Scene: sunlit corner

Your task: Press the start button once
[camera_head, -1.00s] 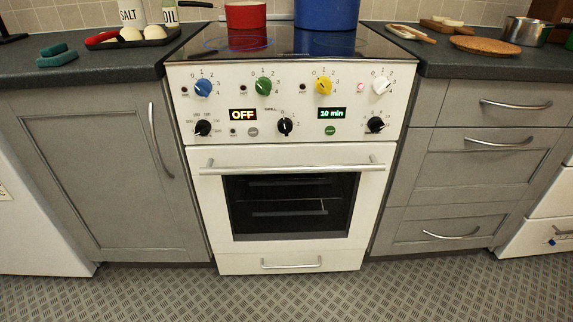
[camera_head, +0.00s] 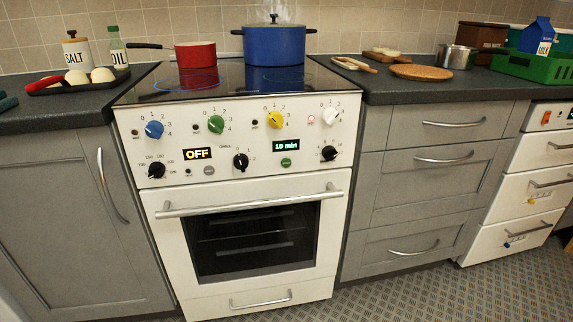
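The white stove (camera_head: 250,190) stands in the middle of the head view. A small round green button (camera_head: 286,162), its lettering too small to read, sits on the front panel just below the green "10 min" display (camera_head: 286,146). A similar grey button (camera_head: 209,170) sits below the "OFF" display (camera_head: 197,154). Blue (camera_head: 154,129), green (camera_head: 216,124), yellow (camera_head: 276,119) and white (camera_head: 331,116) knobs line the upper panel, with black knobs below. A small red light glows beside the white knob. Neither of my grippers is in view.
A red pan (camera_head: 195,54) and a steaming blue pot (camera_head: 274,45) stand on the hob. The oven door handle (camera_head: 250,203) sticks out below the panel. Counters with several items flank the stove. A green crate (camera_head: 531,66) stands at the far right. The floor in front is clear.

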